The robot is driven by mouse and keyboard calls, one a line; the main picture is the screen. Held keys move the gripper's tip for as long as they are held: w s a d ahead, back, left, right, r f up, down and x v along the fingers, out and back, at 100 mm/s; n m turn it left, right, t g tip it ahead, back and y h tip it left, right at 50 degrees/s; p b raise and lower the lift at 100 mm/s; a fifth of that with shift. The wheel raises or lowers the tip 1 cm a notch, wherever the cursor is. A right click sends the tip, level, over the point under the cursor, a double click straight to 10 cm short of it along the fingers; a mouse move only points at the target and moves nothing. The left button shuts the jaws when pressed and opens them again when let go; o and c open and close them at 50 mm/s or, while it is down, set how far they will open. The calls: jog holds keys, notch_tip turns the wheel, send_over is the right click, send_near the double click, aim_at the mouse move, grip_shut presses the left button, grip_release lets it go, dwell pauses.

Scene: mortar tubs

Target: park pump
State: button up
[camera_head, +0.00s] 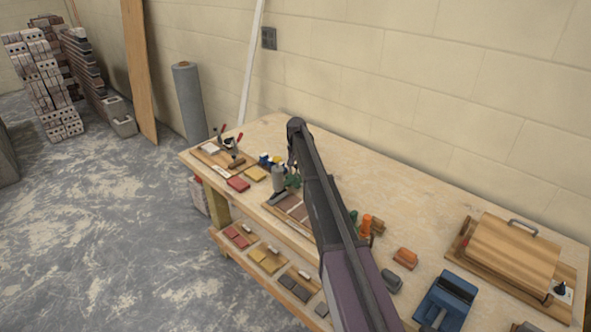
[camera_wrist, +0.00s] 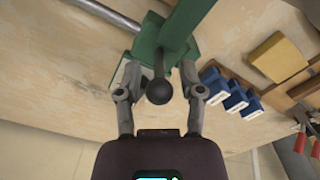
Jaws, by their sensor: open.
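A green metal device (camera_wrist: 182,25) with a dark ball-ended lever (camera_wrist: 160,91) fills the upper middle of the wrist view. It may be the pump, but I cannot tell for sure. My gripper (camera_wrist: 160,72) is open, with one finger on each side of the lever and its ball. I cannot tell whether either finger touches it. In the head view my gripper (camera_head: 293,163) is small and points down beside green parts (camera_head: 293,181) on the bench. My arm hides part of that area.
The wooden bench (camera_head: 420,220) runs along a block wall. Blue blocks (camera_wrist: 230,95) and a yellow block (camera_wrist: 278,57) lie close by. A grey cylinder (camera_head: 278,174) stands near my gripper. An orange item (camera_head: 367,224) and a blue tool (camera_head: 446,300) are to the right.

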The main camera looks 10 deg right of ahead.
jog(key=s+d, duration=0.5)
jog(key=s, duration=0.3)
notch_tip(320, 180, up, 14)
jog(key=p, duration=1.4)
jog(key=s+a+f+n+b, duration=0.1)
jog(key=s+a+f+b, duration=0.1)
jog(key=s, duration=0.9)
jog(key=s+a+f+n+b, duration=0.1)
jog(key=s+a+f+b, duration=0.1)
jog(key=s, duration=1)
jog(key=shift+a+n, duration=0.3)
jog(key=shift+a, duration=0.4)
jog(key=shift+f, duration=0.1)
jog(key=s+a+f+n+b, duration=0.1)
jog(key=s+a+f+b, duration=0.1)
jog(key=s, duration=0.9)
jog(key=shift+s, duration=0.35)
